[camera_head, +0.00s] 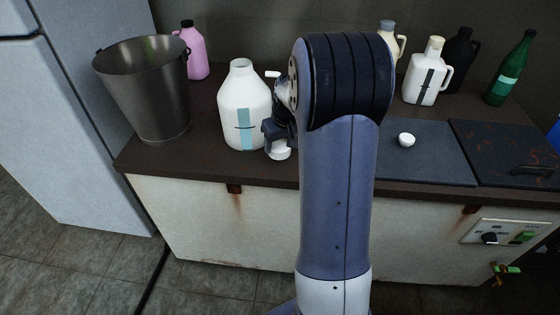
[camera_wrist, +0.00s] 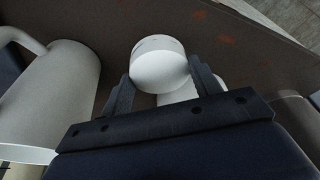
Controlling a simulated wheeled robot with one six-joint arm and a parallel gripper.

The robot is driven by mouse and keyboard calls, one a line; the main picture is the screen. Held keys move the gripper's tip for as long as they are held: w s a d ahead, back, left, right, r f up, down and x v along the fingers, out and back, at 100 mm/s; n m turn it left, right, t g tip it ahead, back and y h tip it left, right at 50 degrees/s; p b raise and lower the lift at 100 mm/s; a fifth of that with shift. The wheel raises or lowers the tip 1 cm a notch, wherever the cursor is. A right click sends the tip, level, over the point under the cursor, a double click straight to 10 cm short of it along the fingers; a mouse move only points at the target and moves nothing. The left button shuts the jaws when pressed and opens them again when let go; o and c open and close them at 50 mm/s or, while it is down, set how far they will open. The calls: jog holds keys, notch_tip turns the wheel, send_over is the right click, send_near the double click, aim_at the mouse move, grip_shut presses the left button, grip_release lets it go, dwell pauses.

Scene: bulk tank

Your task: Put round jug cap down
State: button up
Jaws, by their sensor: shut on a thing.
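My gripper (camera_head: 272,138) is shut on a white round cap (camera_head: 280,151), close to the counter's front edge and just right of an open-necked white jug (camera_head: 241,108) with a blue label stripe. In the wrist view the white cap (camera_wrist: 160,66) sits between the two fingertips (camera_wrist: 160,84). I cannot tell whether the cap touches the counter. A white vessel with a handle (camera_wrist: 55,88) stands at the left of the wrist view. My arm hides part of the counter behind the gripper.
A metal bucket (camera_head: 145,95) and pink bottle (camera_head: 197,52) stand left. A small white round piece (camera_head: 406,140) lies on the dark tank lid (camera_head: 430,160) at right. A white jug (camera_head: 427,75), a black jug (camera_head: 460,62) and a green bottle (camera_head: 510,72) stand behind.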

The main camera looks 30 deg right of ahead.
aim_at(280, 165)
jog(key=shift+f, duration=2.85)
jog(key=shift+f+b, duration=0.2)
jog(key=shift+b, duration=0.15)
jog(key=o, duration=0.9)
jog(key=shift+o, duration=0.2)
jog(key=shift+r, duration=0.1)
jog(key=shift+r, duration=0.5)
jog(key=p+v, duration=0.1)
jog(key=v, duration=1)
jog(key=shift+s, duration=0.2)
